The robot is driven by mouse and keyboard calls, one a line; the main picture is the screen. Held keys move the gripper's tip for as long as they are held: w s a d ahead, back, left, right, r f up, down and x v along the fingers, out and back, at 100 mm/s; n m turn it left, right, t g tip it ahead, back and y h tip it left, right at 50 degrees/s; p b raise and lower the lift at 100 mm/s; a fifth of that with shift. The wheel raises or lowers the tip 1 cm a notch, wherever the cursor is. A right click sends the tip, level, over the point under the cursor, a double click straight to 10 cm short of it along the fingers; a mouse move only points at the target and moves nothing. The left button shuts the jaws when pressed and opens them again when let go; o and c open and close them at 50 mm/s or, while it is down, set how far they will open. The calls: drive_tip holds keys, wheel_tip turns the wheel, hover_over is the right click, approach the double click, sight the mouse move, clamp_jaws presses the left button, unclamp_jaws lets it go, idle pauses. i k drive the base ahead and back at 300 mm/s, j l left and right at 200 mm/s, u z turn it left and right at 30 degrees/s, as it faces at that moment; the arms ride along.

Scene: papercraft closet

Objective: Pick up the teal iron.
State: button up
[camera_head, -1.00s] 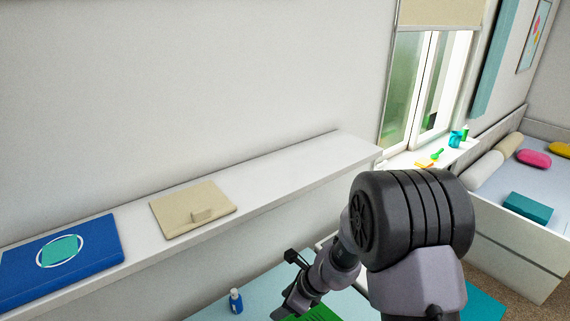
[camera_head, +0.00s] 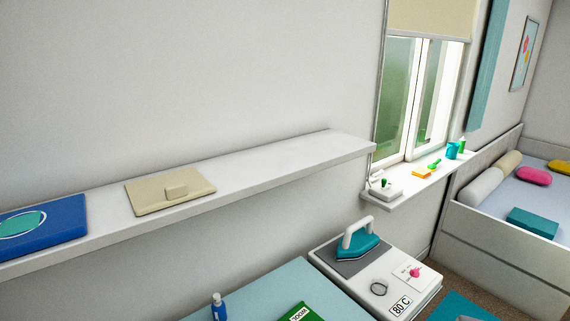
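The teal iron (camera_head: 361,244) has a teal body and a white handle. It rests on a grey pad on top of a white box-like unit (camera_head: 405,291) at the lower middle right, below the window sill. The unit also carries a pink knob, a small ring and an "80 C" label. My gripper does not show in the current head view, so its state and its place relative to the iron are hidden.
A wall shelf (camera_head: 290,164) holds a beige folder (camera_head: 170,191) and a blue folder (camera_head: 50,222). The pale teal table (camera_head: 270,296) beside the unit holds a blue bottle (camera_head: 220,307) and a green book (camera_head: 307,313). The window sill (camera_head: 405,187) holds small items.

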sight(357, 241)
drive_tip(key=u, duration=1)
drive_tip(key=i+l+z, duration=0.1)
drive_tip(key=z, duration=1.15)
drive_tip(key=i+l+u, duration=0.35)
drive_tip(key=l, duration=0.2)
drive_tip(key=i+l+u, duration=0.35)
drive_tip(key=l, duration=0.35)
drive_tip(key=i+l+u, duration=0.2)
drive_tip(key=l, duration=0.15)
